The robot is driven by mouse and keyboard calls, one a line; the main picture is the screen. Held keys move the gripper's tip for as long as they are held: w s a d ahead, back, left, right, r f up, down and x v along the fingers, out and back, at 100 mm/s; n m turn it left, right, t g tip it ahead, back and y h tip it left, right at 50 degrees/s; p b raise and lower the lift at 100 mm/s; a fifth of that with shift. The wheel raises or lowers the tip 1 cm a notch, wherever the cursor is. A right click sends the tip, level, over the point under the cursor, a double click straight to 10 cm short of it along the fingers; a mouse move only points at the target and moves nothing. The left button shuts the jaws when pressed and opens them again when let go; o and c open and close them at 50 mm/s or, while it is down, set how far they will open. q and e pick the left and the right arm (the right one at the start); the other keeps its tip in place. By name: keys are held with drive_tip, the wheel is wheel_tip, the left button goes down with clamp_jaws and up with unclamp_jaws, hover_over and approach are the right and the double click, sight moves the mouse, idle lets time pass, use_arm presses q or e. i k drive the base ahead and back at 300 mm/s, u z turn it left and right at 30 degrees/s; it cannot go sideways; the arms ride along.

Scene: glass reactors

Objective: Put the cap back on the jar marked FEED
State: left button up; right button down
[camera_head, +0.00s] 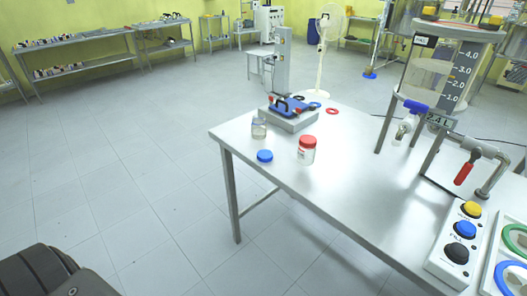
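A small clear jar (259,128) with no cap on it stands near the left edge of the metal table (345,205). A blue cap (265,156) lies flat on the table in front of that jar, apart from it. A second jar (306,155), pale with a red cap (308,141) on top, stands upright to the right of the blue cap. The jar markings are too small to read, so I cannot tell which is FEED. A dark part of my own body shows at the bottom left. Neither gripper is in view.
A grey device with a blue top (291,108) and upright column stands behind the jars, with a red ring (332,111) beside it. A glass reactor (430,75) and a button box (459,245) are at the right. The table's middle is clear.

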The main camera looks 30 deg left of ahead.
sight(259, 126)
drive_tip(key=z, duration=3.5)
drive_tip(key=k, duration=2.55)
drive_tip(key=u, duration=1.05)
